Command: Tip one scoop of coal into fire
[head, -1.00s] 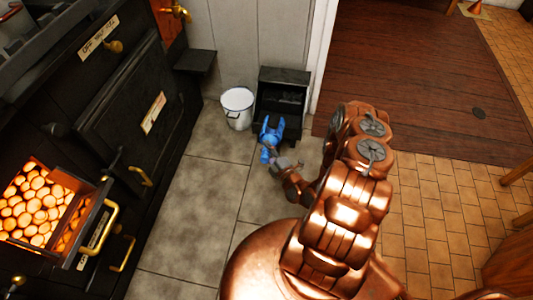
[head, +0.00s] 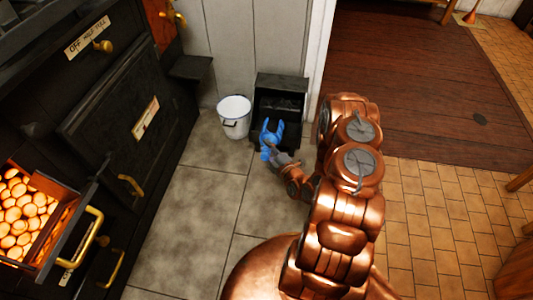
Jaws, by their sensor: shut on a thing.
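The fire (head: 22,212) glows orange with rounded lumps in an open firebox at the lower left of the black stove. The firebox door (head: 70,235) with a brass handle stands open. A black coal box (head: 285,83) sits on the floor against the pale wall, with dark contents inside. My blue gripper (head: 270,132) is at the front opening of the coal box, pointing into it. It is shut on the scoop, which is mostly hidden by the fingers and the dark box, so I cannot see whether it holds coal.
A white bucket (head: 234,112) stands just left of the coal box. A dark ledge (head: 190,67) juts from the stove's side above it. Brass handles (head: 131,186) stick out from the stove. Grey tiled floor (head: 190,215) between stove and arm is clear.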

